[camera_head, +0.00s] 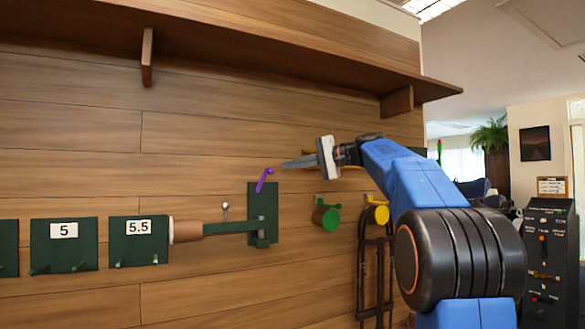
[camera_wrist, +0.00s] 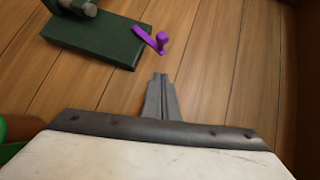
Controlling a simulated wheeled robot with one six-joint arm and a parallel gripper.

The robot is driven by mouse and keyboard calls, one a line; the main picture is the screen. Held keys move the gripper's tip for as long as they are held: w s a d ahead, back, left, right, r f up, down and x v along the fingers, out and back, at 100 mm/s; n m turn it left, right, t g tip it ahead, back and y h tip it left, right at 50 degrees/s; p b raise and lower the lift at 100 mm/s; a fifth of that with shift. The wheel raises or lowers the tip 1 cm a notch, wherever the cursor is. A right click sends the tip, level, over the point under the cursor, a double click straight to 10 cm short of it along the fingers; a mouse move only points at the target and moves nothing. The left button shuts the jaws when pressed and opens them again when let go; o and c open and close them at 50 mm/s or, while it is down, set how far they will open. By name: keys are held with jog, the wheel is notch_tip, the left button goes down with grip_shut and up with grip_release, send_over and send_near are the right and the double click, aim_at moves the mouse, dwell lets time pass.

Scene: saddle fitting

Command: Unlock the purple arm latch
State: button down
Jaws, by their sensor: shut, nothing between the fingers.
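The purple arm latch (camera_head: 264,180) is at the top of a dark green plate (camera_head: 262,201) on the wooden wall.
A horizontal arm with a tan roller (camera_head: 186,231) extends left from the green plate. Green (camera_head: 326,216) and yellow (camera_head: 377,213) holders are on the wall to the right. A wooden shelf (camera_head: 250,45) runs above. Bare wall surrounds the latch's upper side.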

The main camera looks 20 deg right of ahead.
jog(key=v, duration=0.9)
jog(key=shift+s+r, duration=0.3)
jog(key=s+a+f+g+h, duration=0.1)
jog(key=s+a+f+h, duration=0.1)
jog(key=s+a+f, duration=0.45)
jog(key=s+a+f+g+h, duration=0.15)
jog(key=a+f, duration=0.25)
jog(key=f, duration=0.5)
jog(key=s+a+f+g+h, duration=0.1)
jog(key=s+a+f+g, duration=0.1)
jog(key=s+a+f, duration=0.35)
jog(key=s+f+n+h, duration=0.2)
jog(key=s+f, duration=0.6)
jog(key=f, duration=0.4)
jog(key=s+f+n+g+h, duration=0.1)
jog(key=s+f+n+h, duration=0.1)
jog(key=s+f, duration=0.6)
jog(key=s+a+f+n+g+h, duration=0.1)
jog(key=s+f+n+h, duration=0.1)
jog(key=s+f, duration=0.6)
notch_tip(320, 180, down, 8)
jog(key=shift+s+r+n+h, duration=0.15)
jog(key=shift+s+n+h, duration=0.2)
jog(key=shift+n, duration=0.35)
